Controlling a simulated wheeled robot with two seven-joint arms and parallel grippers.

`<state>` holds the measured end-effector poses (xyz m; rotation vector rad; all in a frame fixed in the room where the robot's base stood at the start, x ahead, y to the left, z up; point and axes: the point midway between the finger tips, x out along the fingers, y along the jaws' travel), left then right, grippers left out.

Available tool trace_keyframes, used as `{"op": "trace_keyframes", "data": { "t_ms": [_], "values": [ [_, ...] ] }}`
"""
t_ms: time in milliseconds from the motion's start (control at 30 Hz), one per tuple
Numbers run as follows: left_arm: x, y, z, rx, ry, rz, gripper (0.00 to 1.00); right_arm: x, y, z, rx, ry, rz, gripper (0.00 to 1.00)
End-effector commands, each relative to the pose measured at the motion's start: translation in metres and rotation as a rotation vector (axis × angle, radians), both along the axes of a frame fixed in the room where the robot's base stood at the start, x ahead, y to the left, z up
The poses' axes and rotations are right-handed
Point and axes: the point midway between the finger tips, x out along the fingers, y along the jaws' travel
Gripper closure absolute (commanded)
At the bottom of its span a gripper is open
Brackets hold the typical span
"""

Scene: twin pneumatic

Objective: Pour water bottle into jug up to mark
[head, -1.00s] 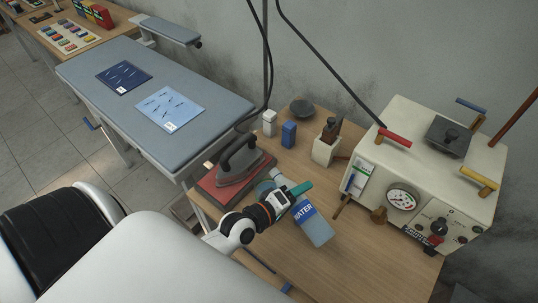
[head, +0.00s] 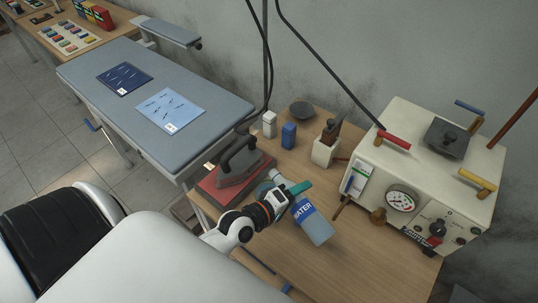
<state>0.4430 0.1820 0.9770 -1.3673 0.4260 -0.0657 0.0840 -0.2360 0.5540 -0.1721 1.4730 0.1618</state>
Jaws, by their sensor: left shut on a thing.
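The water bottle (head: 316,228) is clear blue with a blue "WATER" label. It is tilted above the wooden table, its neck toward the upper left and its base toward the lower right. My left gripper (head: 297,191) is shut on the bottle near its upper part; a green-tipped finger shows across it. Part of a clear bluish round vessel, perhaps the jug (head: 265,187), shows behind my gripper, below the bottle's neck. My gripper hides most of it, so its mark and water level cannot be seen. My right gripper is not in view.
An iron (head: 239,160) rests on a red pad (head: 222,191) left of the bottle. A cream steam boiler (head: 384,172) with gauge stands at right. White and blue boxes, a dark dish (head: 301,109) and a brush holder stand behind.

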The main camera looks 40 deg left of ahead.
Motion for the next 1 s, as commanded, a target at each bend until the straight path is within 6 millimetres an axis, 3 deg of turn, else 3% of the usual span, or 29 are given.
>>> {"op": "trace_keyframes", "data": {
  "t_ms": [1000],
  "values": [
    [0.0003,0.0001,0.0063,-0.058,0.019,0.0,0.86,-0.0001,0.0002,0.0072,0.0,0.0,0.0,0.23]
  ]
}}
